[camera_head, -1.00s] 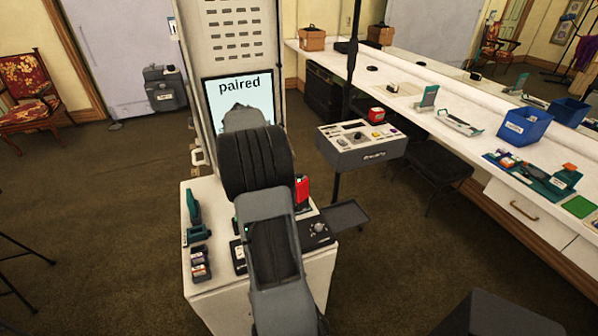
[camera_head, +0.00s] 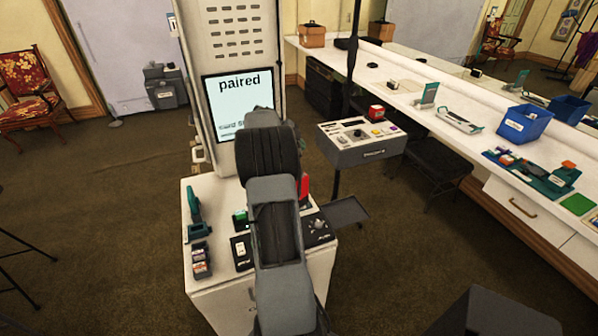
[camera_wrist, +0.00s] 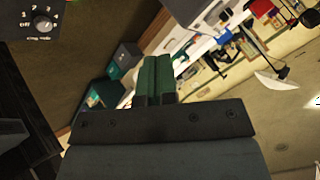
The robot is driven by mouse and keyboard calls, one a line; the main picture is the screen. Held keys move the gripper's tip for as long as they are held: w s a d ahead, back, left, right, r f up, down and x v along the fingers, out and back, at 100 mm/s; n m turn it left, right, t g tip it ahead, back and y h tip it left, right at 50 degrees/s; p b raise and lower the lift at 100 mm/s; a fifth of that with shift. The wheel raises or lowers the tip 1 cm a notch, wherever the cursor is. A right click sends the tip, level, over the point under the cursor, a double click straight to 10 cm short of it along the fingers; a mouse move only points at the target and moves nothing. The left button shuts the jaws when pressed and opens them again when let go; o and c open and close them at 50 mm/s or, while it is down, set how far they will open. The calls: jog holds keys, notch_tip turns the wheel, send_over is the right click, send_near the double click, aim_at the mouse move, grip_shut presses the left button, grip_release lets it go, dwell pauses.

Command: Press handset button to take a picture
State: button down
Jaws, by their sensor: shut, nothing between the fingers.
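The booth screen (camera_head: 238,105) reads "paired" at its top; a line lower down is partly hidden by my arm. A red upright device (camera_head: 304,187) stands on the white cabinet behind my arm and is mostly covered; it may be the handset, and I cannot see a button on it. My gripper (camera_wrist: 154,66) shows in the wrist view with its green fingers shut together and empty. In the head view my arm hides it. A black dial box (camera_wrist: 36,20) with a numbered knob is at the upper left of the wrist view; it also shows in the head view (camera_head: 319,231).
The white cabinet (camera_head: 215,288) also carries a teal tool (camera_head: 194,205) and small boxes (camera_head: 201,262) at its left. A grey console (camera_head: 362,152) on a post stands to the right, with a small tray (camera_head: 345,212) below. A long white counter runs along the right.

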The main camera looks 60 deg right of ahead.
notch_tip(320, 180, down, 6)
jog(key=shift+b, duration=0.3)
jog(key=shift+f+b, duration=0.8)
jog(key=shift+b, duration=0.45)
jog(key=shift+f+b, duration=0.85)
jog(key=shift+b, duration=1.3)
dwell(1.6)
jog(key=shift+r, duration=0.85)
dwell(0.3)
jog(key=shift+r, duration=2.5)
